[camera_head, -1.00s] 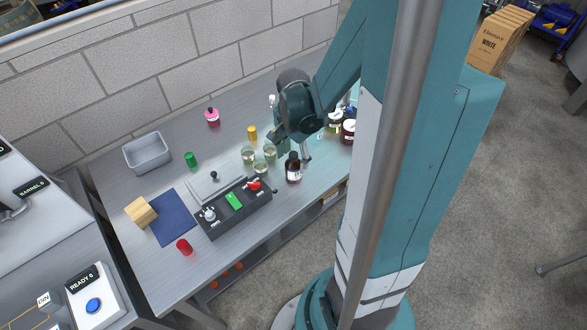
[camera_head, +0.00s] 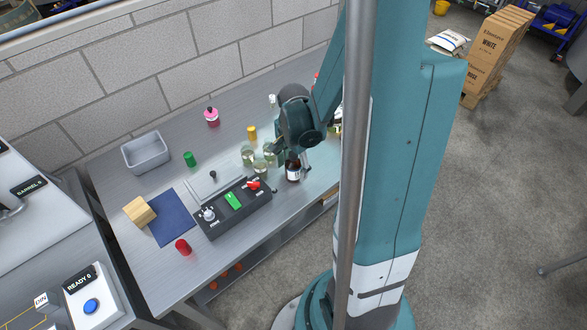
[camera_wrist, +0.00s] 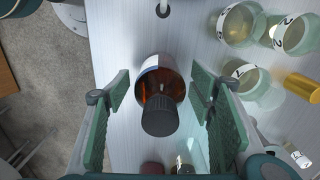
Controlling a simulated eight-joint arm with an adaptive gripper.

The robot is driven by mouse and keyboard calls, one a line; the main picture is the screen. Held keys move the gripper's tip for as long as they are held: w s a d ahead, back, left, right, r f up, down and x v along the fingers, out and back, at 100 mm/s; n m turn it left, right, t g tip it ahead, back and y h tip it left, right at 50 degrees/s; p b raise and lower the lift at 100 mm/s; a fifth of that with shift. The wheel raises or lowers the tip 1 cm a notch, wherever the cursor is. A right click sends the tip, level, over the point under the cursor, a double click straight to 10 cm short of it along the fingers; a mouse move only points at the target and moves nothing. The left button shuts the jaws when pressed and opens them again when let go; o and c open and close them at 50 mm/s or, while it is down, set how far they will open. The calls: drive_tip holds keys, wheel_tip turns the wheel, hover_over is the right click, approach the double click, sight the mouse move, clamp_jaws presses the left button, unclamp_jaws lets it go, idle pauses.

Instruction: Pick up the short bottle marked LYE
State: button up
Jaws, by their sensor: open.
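A short amber bottle (camera_head: 293,174) with a pale label stands on the bench at the front right, just below my gripper (camera_head: 290,158) in the head view. In the wrist view the bottle (camera_wrist: 158,82) shows from above, its dark cap toward the camera. My gripper (camera_wrist: 161,92) is open, with one green-padded finger to each side of the bottle and visible gaps between. The label's writing is not readable. My arm hides part of the bottle's top in the head view.
Several clear glasses (camera_head: 269,148) stand close beside the bottle, to the right in the wrist view, with a yellow cylinder (camera_head: 252,132). A dark control box (camera_head: 233,206) with a red knob lies just left. Other jars are partly hidden behind my arm.

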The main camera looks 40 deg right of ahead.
drive_tip(key=shift+c, duration=0.7)
drive_tip(key=c, duration=1.1)
drive_tip(key=shift+r, duration=0.15)
drive_tip(key=shift+r+p, duration=0.85)
drive_tip(key=shift+r, duration=3.95)
